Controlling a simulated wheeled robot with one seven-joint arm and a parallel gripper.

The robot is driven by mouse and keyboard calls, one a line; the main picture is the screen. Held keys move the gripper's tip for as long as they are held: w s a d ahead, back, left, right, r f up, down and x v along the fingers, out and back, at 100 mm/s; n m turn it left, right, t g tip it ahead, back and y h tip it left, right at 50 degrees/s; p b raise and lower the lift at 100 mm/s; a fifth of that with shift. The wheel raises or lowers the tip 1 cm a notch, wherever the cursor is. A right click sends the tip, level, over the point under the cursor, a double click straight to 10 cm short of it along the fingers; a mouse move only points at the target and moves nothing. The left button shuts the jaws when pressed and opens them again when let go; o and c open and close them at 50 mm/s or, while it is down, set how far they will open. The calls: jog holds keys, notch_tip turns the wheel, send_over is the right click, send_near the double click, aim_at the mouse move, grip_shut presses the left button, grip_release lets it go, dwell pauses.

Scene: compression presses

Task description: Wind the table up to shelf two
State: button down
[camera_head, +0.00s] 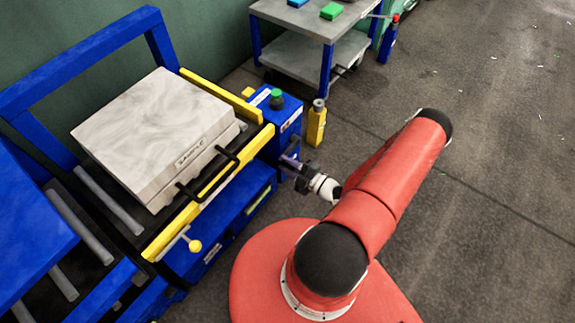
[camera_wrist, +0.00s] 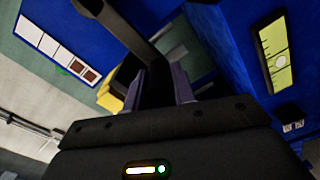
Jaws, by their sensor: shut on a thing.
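The blue table (camera_head: 222,222) stands at left, with yellow rails and grey rollers on top. A pale block marked SAMPLE (camera_head: 160,135), with dark handles, rests on it. My gripper (camera_head: 289,160) is at the table's right end, below a blue box with a green knob (camera_head: 277,99). In the wrist view my gripper (camera_wrist: 160,88) is shut around the end of a dark crank arm (camera_wrist: 130,40); the grip itself is mostly hidden between the fingers. A label strip of white and brown squares (camera_wrist: 57,48) shows at left, and a yellow-green gauge (camera_wrist: 278,56) at right.
A lever with a yellow ball (camera_head: 195,246) sticks out of the table's front. A yellow post (camera_head: 316,124) stands just behind my gripper. A grey-topped cart (camera_head: 290,22) with small coloured blocks stands at the back.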

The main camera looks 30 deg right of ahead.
jog(key=shift+w+d+r, duration=0.25)
jog(key=shift+d+r, duration=0.05)
jog(key=shift+d, duration=0.15)
jog(key=c, duration=1.3)
grip_release()
jog(key=shift+c, duration=0.2)
jog(key=shift+o, duration=0.2)
jog(key=shift+f, duration=0.1)
jog(key=shift+s+a, duration=0.1)
jog(key=v, duration=0.7)
jog(key=shift+s, duration=0.4)
